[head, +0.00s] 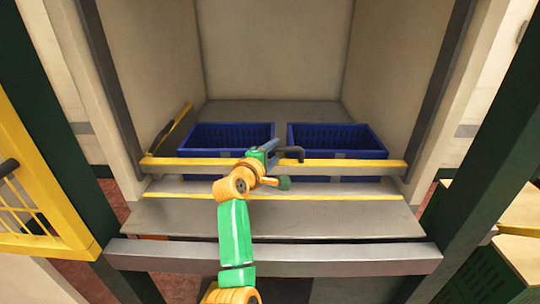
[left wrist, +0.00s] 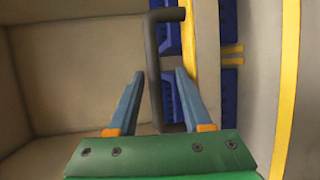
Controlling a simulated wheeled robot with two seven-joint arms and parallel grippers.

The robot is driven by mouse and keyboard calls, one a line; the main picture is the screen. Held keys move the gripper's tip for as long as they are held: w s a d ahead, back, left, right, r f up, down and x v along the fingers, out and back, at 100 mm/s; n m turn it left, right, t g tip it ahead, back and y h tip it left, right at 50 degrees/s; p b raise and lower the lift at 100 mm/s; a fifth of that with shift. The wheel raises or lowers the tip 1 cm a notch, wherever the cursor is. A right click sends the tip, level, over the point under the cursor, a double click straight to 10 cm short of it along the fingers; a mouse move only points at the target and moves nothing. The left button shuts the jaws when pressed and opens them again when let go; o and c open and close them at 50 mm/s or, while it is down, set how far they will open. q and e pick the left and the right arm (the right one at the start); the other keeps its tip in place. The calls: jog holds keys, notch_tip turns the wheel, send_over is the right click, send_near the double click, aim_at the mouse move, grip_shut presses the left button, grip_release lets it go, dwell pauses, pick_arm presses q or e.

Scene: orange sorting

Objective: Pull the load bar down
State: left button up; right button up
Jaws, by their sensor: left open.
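The load bar (head: 345,168) is a yellow beam lying level across the front of the bay, in front of two blue crates. A dark bent handle (head: 291,152) stands out near its middle. My left gripper (head: 273,149) is at this handle. In the left wrist view my open fingers (left wrist: 159,74) lie on either side of the handle (left wrist: 154,70), with gaps on both sides. The bar's yellow edge (left wrist: 187,40) runs behind the right finger there. My right gripper is not in view.
A left blue crate (head: 226,134) and a right blue crate (head: 336,137) stand on the bay floor behind the bar. A grey ledge (head: 330,220) and a grey rail (head: 340,260) lie in front. Dark green posts (head: 483,140) flank the opening.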

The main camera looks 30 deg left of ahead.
pick_arm(q)
jog(key=v, duration=0.6)
jog(key=shift+f+p, duration=0.1)
jog(key=shift+p, duration=0.25)
